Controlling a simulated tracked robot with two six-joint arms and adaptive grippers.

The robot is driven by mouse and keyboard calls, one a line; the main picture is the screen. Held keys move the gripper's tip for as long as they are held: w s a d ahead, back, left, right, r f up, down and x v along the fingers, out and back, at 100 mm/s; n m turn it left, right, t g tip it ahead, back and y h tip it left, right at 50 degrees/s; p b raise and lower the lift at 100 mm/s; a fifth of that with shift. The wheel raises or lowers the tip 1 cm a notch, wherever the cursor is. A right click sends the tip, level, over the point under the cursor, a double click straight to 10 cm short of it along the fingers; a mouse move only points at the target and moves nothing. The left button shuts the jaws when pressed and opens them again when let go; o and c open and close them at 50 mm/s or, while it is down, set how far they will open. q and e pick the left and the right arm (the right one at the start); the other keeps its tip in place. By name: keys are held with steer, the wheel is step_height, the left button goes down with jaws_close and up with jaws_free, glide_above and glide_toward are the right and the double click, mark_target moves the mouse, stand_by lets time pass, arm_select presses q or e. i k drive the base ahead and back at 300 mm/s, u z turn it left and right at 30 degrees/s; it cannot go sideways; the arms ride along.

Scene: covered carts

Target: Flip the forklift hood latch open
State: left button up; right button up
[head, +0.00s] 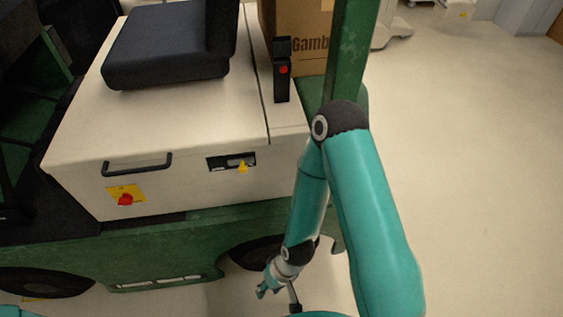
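The forklift's cream hood (180,125) has a dark recess in its side face, with a metal piece and a small yellow latch lever (243,167) in it. The lever hangs at the recess's lower right. A black handle (137,163) sits to the left on the same hood face. My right gripper (268,288) is low, below the hood and near the dark wheel, well apart from the latch. It is small and partly turned away, so its opening is unclear. My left gripper is not in view.
A red knob on a yellow plate (125,197) is below the handle. A black seat (170,45) and a black post with a red button (283,70) stand on top. A green pillar (350,50) rises at the right. Open floor (480,170) lies to the right.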

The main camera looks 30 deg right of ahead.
mark_target(242, 169)
steer(key=z, duration=0.6)
steer(key=k, duration=0.85)
steer(key=z, duration=0.1)
steer(key=i, duration=0.85)
steer(key=u, duration=0.1)
